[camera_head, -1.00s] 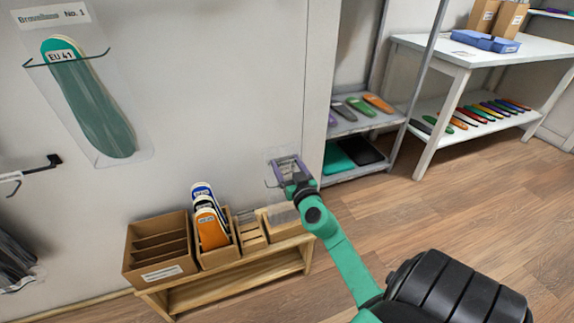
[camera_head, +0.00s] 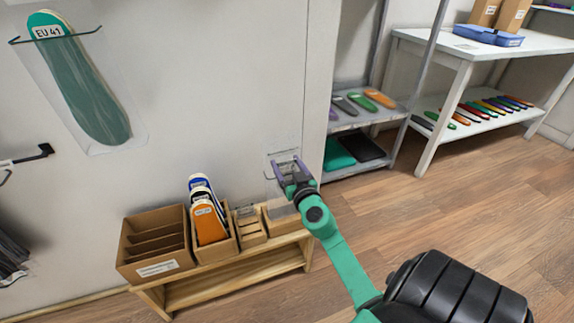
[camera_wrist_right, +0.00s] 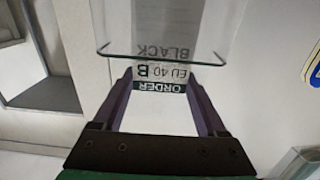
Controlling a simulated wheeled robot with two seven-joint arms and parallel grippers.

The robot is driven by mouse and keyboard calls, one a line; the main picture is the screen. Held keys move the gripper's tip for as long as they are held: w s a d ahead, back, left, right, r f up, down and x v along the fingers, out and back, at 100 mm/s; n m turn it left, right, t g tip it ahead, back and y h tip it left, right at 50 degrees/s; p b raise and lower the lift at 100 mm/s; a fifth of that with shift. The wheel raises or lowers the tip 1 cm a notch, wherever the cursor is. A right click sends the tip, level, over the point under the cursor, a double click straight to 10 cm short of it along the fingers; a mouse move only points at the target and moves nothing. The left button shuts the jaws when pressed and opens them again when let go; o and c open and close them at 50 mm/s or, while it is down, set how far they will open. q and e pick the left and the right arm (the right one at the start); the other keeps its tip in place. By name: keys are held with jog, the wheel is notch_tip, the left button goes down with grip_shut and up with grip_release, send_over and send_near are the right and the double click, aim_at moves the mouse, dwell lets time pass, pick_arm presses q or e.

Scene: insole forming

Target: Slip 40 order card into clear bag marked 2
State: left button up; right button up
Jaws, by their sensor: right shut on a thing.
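My right gripper (camera_head: 285,163) is at the wall, shut on the order card (camera_wrist_right: 152,72). In the right wrist view the card looks upside down and reads ORDER, EU 40, B and BLACK. A clear bag (camera_wrist_right: 208,30) with a curved edge overlaps the card's BLACK end, while the EU 40 part shows outside that edge. I cannot tell whether the card end is inside the bag or behind it. In the head view the clear bag (camera_head: 282,205) hangs around the gripper; its mark is not readable. My left gripper is not in view.
A low wooden bench (camera_head: 235,267) below carries a sectioned box (camera_head: 160,262) and a bin of insoles (camera_head: 208,222). A metal shelf (camera_head: 372,120) stands to the right.

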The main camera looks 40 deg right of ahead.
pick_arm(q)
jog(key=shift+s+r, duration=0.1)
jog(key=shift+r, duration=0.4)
pick_arm(e)
jog(key=shift+f, duration=0.2)
jog(key=o, duration=1.2)
jog(key=v, duration=0.3)
jog(key=shift+s+f+b, duration=0.1)
jog(key=shift+f+b, duration=0.05)
jog(key=shift+b, duration=0.15)
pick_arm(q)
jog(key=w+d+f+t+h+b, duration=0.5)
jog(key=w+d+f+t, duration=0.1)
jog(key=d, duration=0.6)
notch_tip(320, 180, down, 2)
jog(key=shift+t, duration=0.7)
pick_arm(e)
jog(key=v, duration=1.1)
jog(key=shift+s+r, duration=0.15)
jog(key=shift+r, duration=0.1)
